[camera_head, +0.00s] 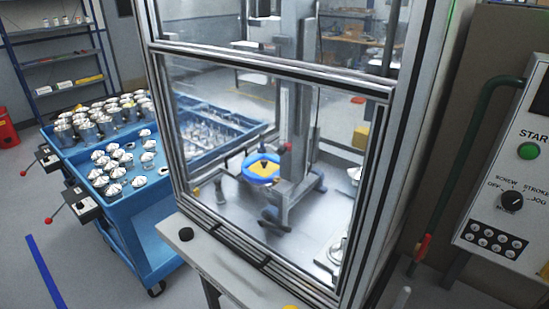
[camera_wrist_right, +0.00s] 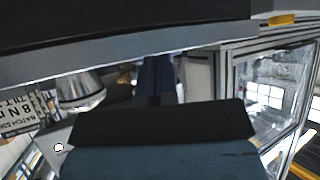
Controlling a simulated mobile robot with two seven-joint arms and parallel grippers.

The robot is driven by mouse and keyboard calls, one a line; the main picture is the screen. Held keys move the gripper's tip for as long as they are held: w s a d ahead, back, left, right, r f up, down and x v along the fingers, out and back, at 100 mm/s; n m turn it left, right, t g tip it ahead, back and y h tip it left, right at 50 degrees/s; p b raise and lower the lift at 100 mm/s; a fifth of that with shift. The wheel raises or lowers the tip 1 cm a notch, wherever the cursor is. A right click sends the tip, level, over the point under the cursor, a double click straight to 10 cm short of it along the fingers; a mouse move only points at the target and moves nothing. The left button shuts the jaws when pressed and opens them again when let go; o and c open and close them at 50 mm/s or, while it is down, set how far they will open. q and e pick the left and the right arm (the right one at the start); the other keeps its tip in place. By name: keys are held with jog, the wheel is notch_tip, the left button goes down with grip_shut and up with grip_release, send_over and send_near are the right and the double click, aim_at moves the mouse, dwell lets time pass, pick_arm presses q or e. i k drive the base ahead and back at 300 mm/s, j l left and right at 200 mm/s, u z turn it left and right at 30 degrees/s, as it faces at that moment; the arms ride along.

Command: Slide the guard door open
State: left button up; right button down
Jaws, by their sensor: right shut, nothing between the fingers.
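The guard door (camera_head: 268,73) is a clear panel in an aluminium frame with dark edge strips, on the front of the machine enclosure. It appears to cover the front opening, with no clear gap at its edges. My right gripper (camera_wrist_right: 165,122) is the dark block low in that view, shut and empty, apart from the panel. My left gripper is not seen.
A blue cart (camera_head: 125,205) with several metal parts stands left of the enclosure. A light ledge (camera_head: 215,262) runs along the enclosure's front. A control panel (camera_head: 510,190) with a green button and a dial is at right. Open floor lies at lower left.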

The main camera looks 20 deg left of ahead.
aim_at(380, 96)
jog(key=j+u, duration=0.2)
jog(key=j, duration=0.75)
jog(key=j+u, duration=0.2)
jog(key=j, duration=0.75)
jog(key=i+j+u, duration=0.2)
jog(key=j, duration=0.75)
jog(key=k, duration=0.1)
